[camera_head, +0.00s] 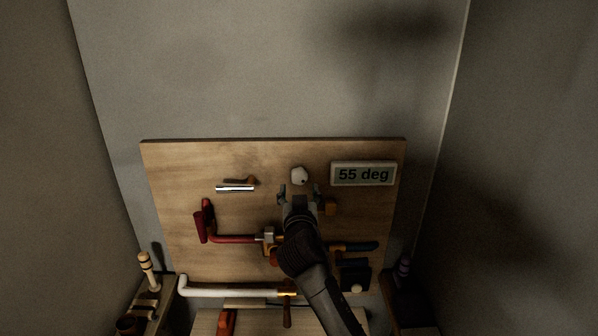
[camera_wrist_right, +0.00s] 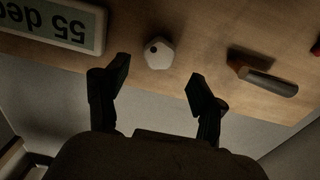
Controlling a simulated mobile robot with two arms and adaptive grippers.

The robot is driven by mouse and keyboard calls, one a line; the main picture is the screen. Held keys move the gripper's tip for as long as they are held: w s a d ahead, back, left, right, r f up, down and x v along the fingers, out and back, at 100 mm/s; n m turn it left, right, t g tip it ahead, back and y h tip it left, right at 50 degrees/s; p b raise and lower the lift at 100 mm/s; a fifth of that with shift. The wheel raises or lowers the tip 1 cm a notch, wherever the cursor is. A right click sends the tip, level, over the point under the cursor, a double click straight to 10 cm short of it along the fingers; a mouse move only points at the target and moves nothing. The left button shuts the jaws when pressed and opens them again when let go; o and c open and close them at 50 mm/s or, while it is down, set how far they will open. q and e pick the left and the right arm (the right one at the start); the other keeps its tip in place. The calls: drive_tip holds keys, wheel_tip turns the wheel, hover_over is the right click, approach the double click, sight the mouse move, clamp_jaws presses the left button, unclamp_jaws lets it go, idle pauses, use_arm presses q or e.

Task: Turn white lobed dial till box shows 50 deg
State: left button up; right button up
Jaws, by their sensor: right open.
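The white lobed dial (camera_head: 299,175) is on the upper middle of the wooden board. It also shows in the right wrist view (camera_wrist_right: 159,54), with a small dark spot on its face. The display box (camera_head: 363,174) to its right reads "55 deg"; in the right wrist view the box (camera_wrist_right: 62,22) appears upside down at the upper left. My right gripper (camera_head: 299,190) is just below the dial in the head view. In the right wrist view its open fingers (camera_wrist_right: 155,88) are on either side, with the dial beyond the gap and nothing held. My left gripper is not seen.
Side shelves hold small items. The wall above the board is clear.

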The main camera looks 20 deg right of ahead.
sight(299, 179)
drive_tip(key=p+x, duration=0.2)
drive_tip(key=x, duration=0.5)
drive_tip(key=shift+w+d, duration=0.2)
drive_tip(key=shift+w, duration=0.2)
drive_tip(key=c, duration=1.1)
drive_tip(key=shift+f+n+b, duration=0.2)
drive_tip(key=shift+n+b, duration=0.2)
drive_tip(key=shift+b, duration=0.15)
drive_tip(key=shift+c, duration=0.2)
drive_tip(key=shift+n+b, duration=0.6)
drive_tip(key=shift+n, duration=0.3)
drive_tip(key=shift+r+n+b, duration=0.15)
drive_tip(key=shift+n+b, duration=0.2)
drive_tip(key=shift+n, duration=0.85)
drive_tip(key=o, duration=1.1)
drive_tip(key=shift+a, duration=0.1)
drive_tip(key=shift+o, duration=0.2)
